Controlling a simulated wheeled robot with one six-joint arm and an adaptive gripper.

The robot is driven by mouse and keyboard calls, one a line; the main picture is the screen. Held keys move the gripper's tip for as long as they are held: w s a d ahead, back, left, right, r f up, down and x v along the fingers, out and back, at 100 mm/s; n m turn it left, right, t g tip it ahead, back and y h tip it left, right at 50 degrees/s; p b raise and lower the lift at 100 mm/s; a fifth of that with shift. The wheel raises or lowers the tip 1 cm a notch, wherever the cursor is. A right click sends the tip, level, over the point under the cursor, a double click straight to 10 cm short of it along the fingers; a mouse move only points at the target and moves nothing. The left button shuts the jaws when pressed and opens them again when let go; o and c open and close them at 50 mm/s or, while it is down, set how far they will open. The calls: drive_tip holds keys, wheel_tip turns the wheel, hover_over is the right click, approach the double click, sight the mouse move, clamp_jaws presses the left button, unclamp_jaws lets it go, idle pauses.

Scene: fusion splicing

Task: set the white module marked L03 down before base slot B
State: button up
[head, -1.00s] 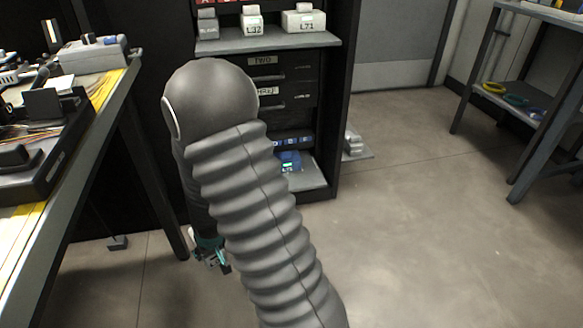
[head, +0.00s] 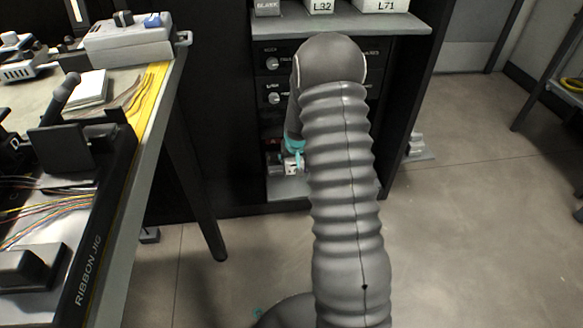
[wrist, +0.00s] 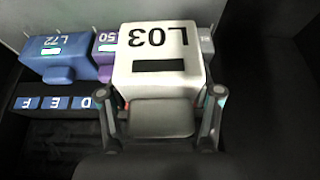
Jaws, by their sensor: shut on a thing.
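The white module marked L03 (wrist: 158,38) is between the fingers of my gripper (wrist: 163,93) in the wrist view, its marking upside down. My gripper is shut on it. In the head view the white module (head: 292,166) is small, in front of the lower cabinet bay, and my arm partly covers my gripper (head: 293,150). In the wrist view a row of blue labels (wrist: 55,102) reads F, E, D from the left. The label for base slot B is not visible; the module and my gripper cover the row right of D.
A blue module marked L72 (wrist: 58,60), a purple module (wrist: 106,48) marked with a partly hidden 50, and a grey module (wrist: 206,45) stand in a row behind the held one. The cabinet's upper shelf (head: 345,24) holds white modules. A workbench (head: 160,110) stands at the left.

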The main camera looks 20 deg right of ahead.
drive_tip(key=shift+w+d, duration=0.6)
drive_tip(key=shift+w, duration=0.2)
drive_tip(key=shift+w+d+f, duration=0.1)
drive_tip(key=shift+f, duration=0.3)
drive_tip(key=b, duration=0.1)
hover_over(295, 178)
drive_tip(key=s, duration=0.1)
drive_tip(key=f, duration=0.5)
drive_tip(key=shift+s+a+f, duration=0.1)
drive_tip(key=shift+s+a, duration=0.1)
drive_tip(key=shift+f+b, duration=0.4)
drive_tip(key=shift+f, duration=1.55)
drive_tip(key=shift+f, duration=0.2)
drive_tip(key=o, duration=1.3)
drive_tip(key=shift+r, duration=0.1)
